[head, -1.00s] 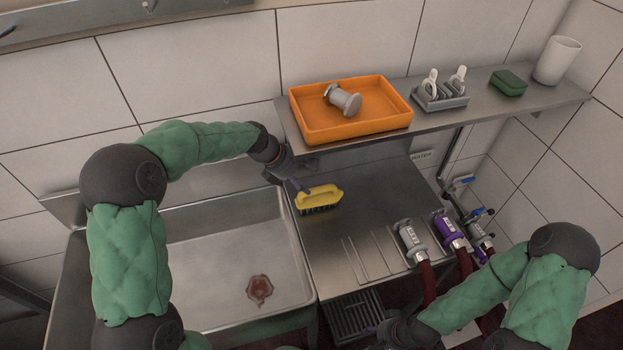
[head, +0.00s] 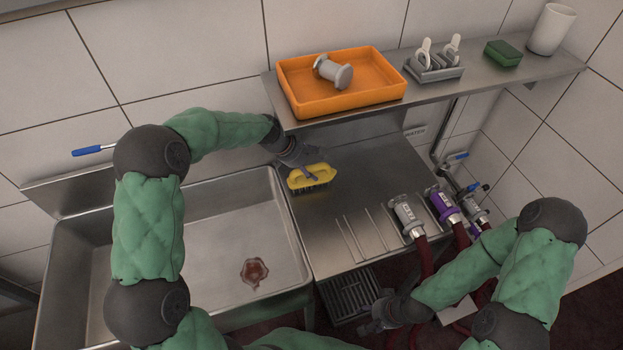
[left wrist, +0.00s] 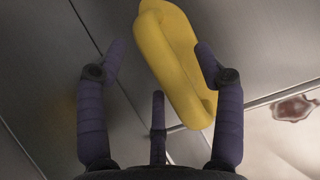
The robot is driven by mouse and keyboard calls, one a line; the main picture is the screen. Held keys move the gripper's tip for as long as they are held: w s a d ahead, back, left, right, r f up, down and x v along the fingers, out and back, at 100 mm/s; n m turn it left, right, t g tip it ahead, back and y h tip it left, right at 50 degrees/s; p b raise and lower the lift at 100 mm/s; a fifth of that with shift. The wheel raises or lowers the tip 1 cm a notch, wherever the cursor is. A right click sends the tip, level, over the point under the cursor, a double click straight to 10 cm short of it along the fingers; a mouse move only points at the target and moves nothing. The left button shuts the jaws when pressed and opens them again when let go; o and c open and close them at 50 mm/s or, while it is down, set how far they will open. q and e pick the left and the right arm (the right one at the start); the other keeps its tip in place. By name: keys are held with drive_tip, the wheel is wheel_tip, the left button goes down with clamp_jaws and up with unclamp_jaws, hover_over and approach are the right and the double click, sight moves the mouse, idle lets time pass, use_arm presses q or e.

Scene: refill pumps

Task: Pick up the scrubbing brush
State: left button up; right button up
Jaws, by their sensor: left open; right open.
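The scrubbing brush (head: 311,178) has a yellow handle and dark bristles. It rests bristles down on the steel counter (head: 350,225), just right of the sink. My left gripper (head: 297,157) is at the brush's far left side. In the left wrist view the yellow brush (left wrist: 170,60) lies ahead of the open purple fingers of my left gripper (left wrist: 157,62), nearer the right-hand finger. Whether that finger touches it I cannot tell. My right gripper (head: 375,318) is open and empty, low over the area beside the floor grate, away from the brush.
The sink (head: 215,225) has a reddish stain (head: 254,272). A shelf (head: 480,85) above the counter carries an orange tray (head: 340,105), a grey rack (head: 435,70), a green sponge (head: 503,54) and a white cup (head: 551,30). Hose couplings (head: 407,214) stand at the counter's right.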

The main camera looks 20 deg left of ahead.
use_arm(q)
drive_tip(key=shift+w+d+f, duration=0.2)
drive_tip(key=shift+d+f, duration=0.1)
drive_tip(key=shift+f, duration=0.3)
drive_tip(key=shift+r, duration=0.1)
use_arm(e)
drive_tip(key=shift+f, duration=0.2)
use_arm(q)
clamp_jaws()
drive_tip(key=shift+r+p, duration=0.35)
drive_tip(key=shift+p, duration=0.15)
use_arm(e)
drive_tip(key=shift+w+d+r, duration=0.1)
drive_tip(key=shift+d+r, duration=0.35)
drive_tip(key=shift+r, duration=0.1)
use_arm(q)
drive_tip(key=shift+a+f, duration=0.1)
